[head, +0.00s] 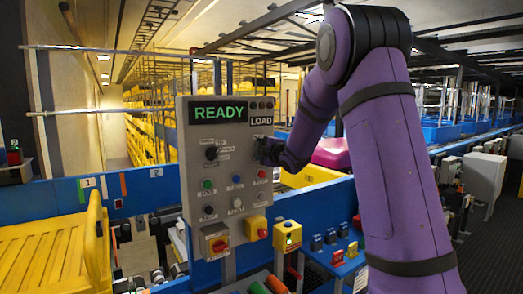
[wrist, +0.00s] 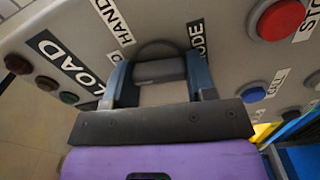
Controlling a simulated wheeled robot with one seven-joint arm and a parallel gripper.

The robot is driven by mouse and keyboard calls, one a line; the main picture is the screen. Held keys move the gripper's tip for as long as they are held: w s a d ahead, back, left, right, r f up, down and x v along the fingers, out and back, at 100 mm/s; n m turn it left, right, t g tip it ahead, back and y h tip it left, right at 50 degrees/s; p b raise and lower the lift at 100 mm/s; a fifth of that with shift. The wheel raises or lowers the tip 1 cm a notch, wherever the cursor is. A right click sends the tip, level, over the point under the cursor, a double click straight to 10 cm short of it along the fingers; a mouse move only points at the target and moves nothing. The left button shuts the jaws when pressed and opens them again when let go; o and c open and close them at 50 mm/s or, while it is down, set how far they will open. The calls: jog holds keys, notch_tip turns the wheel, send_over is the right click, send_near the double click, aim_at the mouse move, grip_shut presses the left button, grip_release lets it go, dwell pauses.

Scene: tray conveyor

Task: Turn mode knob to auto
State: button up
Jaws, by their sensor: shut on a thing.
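The grey control panel (head: 229,190) stands upright and shows a green READY display. My gripper (head: 268,151) is at the panel's right side, below the LOAD label, and hides the mode knob in the head view. In the wrist view my gripper's two blue-grey fingers (wrist: 160,78) are shut around the mode knob (wrist: 158,68), one on each side. A HAND label (wrist: 112,20) and a partly covered label ending in ODE (wrist: 197,38) lie beside it. The knob's pointer and the auto label cannot be made out.
Another black knob (head: 211,153) sits left of my gripper, with several coloured buttons below. A red button (wrist: 280,18) is close to the gripper. A yellow tray (head: 50,258) stands at left.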

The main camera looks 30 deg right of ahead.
jog(key=shift+f+n, duration=0.1)
jog(key=shift+n, duration=0.8)
jog(key=o, duration=0.9)
jog(key=shift+o, duration=0.2)
jog(key=shift+s, duration=0.1)
jog(key=s, duration=1)
jog(key=shift+s+d, duration=0.2)
jog(key=shift+s, duration=0.15)
